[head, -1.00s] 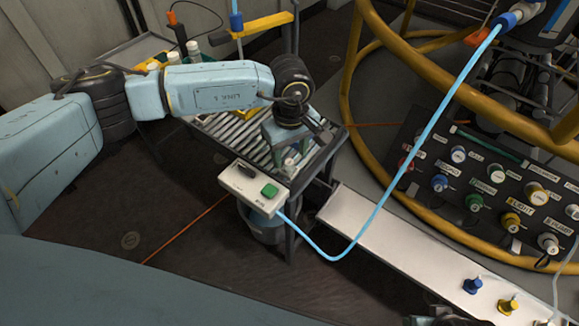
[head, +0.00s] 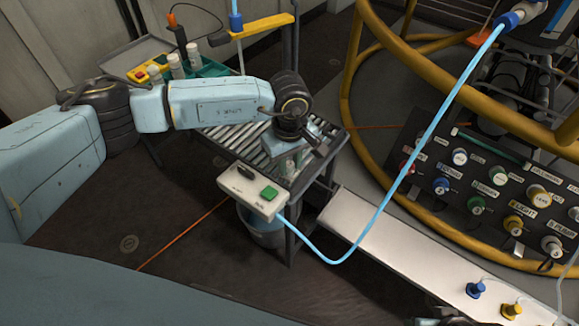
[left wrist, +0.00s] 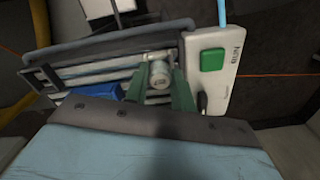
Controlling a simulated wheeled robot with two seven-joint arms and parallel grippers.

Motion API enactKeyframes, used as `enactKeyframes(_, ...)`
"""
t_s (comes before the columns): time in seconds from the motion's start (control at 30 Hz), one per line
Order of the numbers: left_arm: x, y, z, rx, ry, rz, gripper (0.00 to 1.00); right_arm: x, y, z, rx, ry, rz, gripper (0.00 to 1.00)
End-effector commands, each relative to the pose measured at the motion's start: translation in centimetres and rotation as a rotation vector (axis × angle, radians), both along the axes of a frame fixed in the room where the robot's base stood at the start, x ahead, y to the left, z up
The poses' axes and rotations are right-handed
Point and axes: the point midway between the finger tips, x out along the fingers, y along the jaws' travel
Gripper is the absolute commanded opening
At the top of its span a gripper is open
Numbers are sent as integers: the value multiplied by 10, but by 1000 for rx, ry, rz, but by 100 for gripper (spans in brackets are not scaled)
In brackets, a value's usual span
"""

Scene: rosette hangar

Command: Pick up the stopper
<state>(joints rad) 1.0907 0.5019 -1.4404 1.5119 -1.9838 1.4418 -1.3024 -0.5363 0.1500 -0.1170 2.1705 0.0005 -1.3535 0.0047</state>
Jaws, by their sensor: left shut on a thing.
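My left gripper (left wrist: 160,92) has green fingers, shut on a small pale grey, round-topped piece, which I take to be the stopper (left wrist: 158,76). It sits between the fingers over the roller rack in the left wrist view. In the head view, my left gripper (head: 288,164) points down at the rack's front right part, just behind the control box. There the piece is mostly hidden by the hand, and I cannot tell whether it touches the rollers. My right gripper is not recognisable in either view.
The roller rack (head: 232,136) stands beside a white control box (head: 249,193) with a green button (head: 269,192). A light blue hose (head: 386,205) hangs to the right. A blue thing (left wrist: 97,91) lies near the left finger side. A white bench (head: 398,243) bears blue and yellow pieces.

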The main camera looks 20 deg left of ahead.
Motion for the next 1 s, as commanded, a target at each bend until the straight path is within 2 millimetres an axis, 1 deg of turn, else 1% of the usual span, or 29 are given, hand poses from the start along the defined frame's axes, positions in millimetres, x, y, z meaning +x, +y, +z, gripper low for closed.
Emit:
enactKeyframes(0.17, 0, 0, 1, -1, -1, 0, 12, 0, 0, 0, 0, 0, 0, 60)
enactKeyframes(0.27, 1, 0, 10, -1, -2, 0, 12, 1, 0, 1, 1, -7, 0, 60)
enactKeyframes(0.33, 1, 0, 20, 0, -3, -1, 12, 1, -5, -11, -9, 7, 0, 60)
enactKeyframes(0.6, 1, 0, 74, -1, -4, -1, 12, -3, -20, -45, -33, 28, 0, 60)
enactKeyframes(0.77, 3, 0, 95, 1, -1, 5, 12, -6, -26, -58, -41, 34, -1, 60)
enactKeyframes(0.87, 12, 1, 103, 4, -1, 30, 12, -7, -28, -62, -43, 36, 0, 60)
enactKeyframes(0.97, 32, 3, 109, 8, 0, 80, 12, -7, -28, -63, -44, 36, 0, 60)
enactKeyframes(1.0, 41, 4, 113, 11, 0, 105, 12, -7, -28, -63, -44, 36, 0, 60)
